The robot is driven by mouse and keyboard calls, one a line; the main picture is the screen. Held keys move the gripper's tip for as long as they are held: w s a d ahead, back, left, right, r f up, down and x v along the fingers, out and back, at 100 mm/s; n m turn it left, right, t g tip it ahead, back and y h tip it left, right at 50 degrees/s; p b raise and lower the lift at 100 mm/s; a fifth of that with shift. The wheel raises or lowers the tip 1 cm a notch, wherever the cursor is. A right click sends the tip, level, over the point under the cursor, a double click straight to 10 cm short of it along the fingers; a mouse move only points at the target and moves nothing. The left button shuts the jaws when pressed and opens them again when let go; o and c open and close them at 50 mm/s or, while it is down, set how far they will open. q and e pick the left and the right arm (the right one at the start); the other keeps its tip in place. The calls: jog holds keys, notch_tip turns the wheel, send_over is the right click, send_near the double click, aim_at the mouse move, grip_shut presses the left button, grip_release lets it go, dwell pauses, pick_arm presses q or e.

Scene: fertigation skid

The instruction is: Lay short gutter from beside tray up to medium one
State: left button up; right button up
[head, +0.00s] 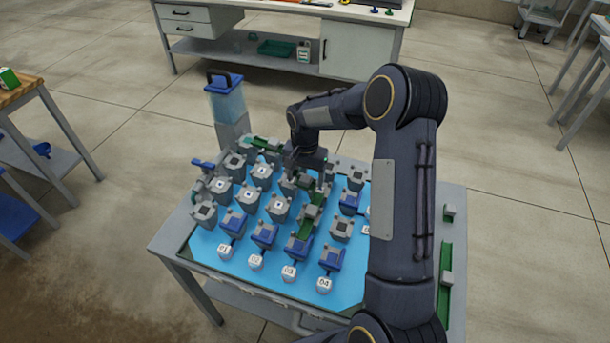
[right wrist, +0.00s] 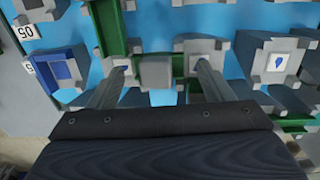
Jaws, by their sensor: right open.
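My right gripper (head: 306,166) is over the back middle of the blue tray, low among the grey posts. In the right wrist view its fingers (right wrist: 158,82) are open, one on each side of a grey block (right wrist: 155,72) on a short green gutter piece (right wrist: 180,66). Another green gutter (right wrist: 111,28) runs beside its left end; I cannot tell whether they touch. In the head view a green gutter with grey blocks (head: 312,212) slopes across the tray's middle. A long green gutter (head: 445,258) lies right of the tray, partly behind my arm. My left gripper is not in view.
Grey posts and blue-topped units (head: 265,235) crowd the blue tray (head: 205,245). A clear blue-lidded tank (head: 227,100) stands at the back left. Another green gutter (head: 266,143) lies at the back. My right arm hides part of the tray's right side.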

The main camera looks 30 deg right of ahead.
aim_at(305, 176)
jog(key=shift+r, duration=0.1)
jog(key=shift+r+p, duration=0.6)
jog(key=shift+r, duration=0.25)
notch_tip(305, 176, up, 11)
jog(key=s+a+r+n+t+y, duration=0.1)
jog(key=s+a+r+n, duration=0.1)
jog(key=s+r, duration=0.45)
jog(key=s+a+f+n+t+y, duration=0.1)
jog(key=s+a+n+t, duration=0.1)
jog(key=s, duration=0.9)
jog(key=s+a+f+n+t+y, duration=0.1)
jog(key=s+a+n+t, duration=0.1)
jog(key=s+a+n, duration=0.2)
jog(key=s+a, duration=0.3)
jog(key=s, duration=0.4)
jog(key=shift+s+a+t+y+b, duration=0.3)
jog(key=shift+y+b, duration=0.1)
